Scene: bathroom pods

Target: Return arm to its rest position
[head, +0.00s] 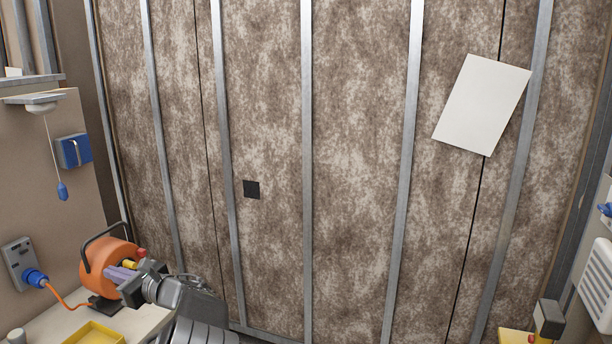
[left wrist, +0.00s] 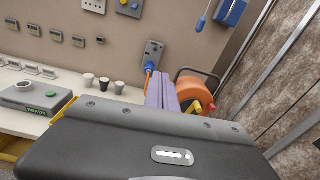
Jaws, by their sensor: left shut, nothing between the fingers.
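My left gripper (head: 119,273) is at the lower left of the head view, in front of the orange cable reel (head: 100,257). Its purple fingers are together with nothing between them. In the left wrist view the closed fingers (left wrist: 162,92) point toward the wall, just left of the reel (left wrist: 198,92). I cannot tell whether they touch the reel. My right gripper does not show.
A counter (head: 52,322) runs along the left wall with a yellow tray (head: 94,334) on it. A blue plug (head: 36,278) sits in a wall socket. Several cups and a grey box (left wrist: 35,98) stand farther along. The panelled wall ahead carries a white sheet (head: 482,105).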

